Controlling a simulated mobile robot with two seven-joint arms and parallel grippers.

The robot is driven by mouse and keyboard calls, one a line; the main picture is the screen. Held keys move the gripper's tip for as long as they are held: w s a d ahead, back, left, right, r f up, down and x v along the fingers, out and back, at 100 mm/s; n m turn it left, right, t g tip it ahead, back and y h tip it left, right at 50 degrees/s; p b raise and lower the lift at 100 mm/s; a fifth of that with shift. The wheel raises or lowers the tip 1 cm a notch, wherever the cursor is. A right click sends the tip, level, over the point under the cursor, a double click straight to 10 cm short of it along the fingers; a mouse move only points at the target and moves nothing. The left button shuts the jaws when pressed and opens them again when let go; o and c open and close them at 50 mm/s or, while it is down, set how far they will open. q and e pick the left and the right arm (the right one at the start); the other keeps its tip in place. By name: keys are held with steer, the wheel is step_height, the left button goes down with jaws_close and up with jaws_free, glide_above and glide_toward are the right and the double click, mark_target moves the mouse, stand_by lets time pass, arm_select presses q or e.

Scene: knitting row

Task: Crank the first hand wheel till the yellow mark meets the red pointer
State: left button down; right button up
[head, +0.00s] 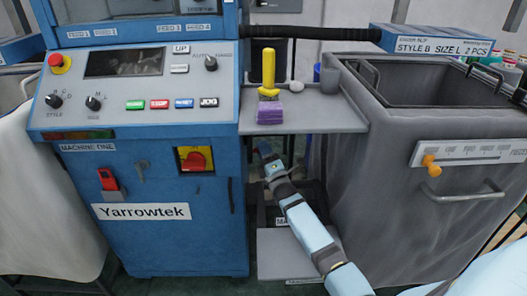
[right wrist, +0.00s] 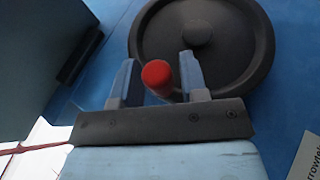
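A dark round hand wheel (right wrist: 203,42) with a raised hub is on the blue machine side in the right wrist view. A red knob (right wrist: 157,76), apparently the wheel's handle, sits between the two fingers of my right gripper (right wrist: 158,80). The fingers stand apart on either side of the knob, with a gap showing on its right. In the head view my right gripper (head: 265,150) reaches in beside the blue machine (head: 150,235), below the grey shelf. The wheel is hidden there. I see no yellow mark or red pointer on the wheel. My left gripper is out of view.
The grey shelf (head: 330,115) above the gripper holds a yellow-handled tool (head: 268,70) and a purple block (head: 270,112). A large grey bin (head: 390,190) stands close on the right. The machine's control panel (head: 130,85) is on the left.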

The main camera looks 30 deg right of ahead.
steer(key=shift+o, duration=0.4)
arm_select(q)
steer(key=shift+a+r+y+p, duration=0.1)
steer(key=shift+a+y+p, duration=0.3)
steer(key=shift+p, duration=0.85)
arm_select(e)
steer(key=v, duration=1.3)
steer(key=shift+s+f, duration=0.15)
steer(key=shift+s, duration=0.25)
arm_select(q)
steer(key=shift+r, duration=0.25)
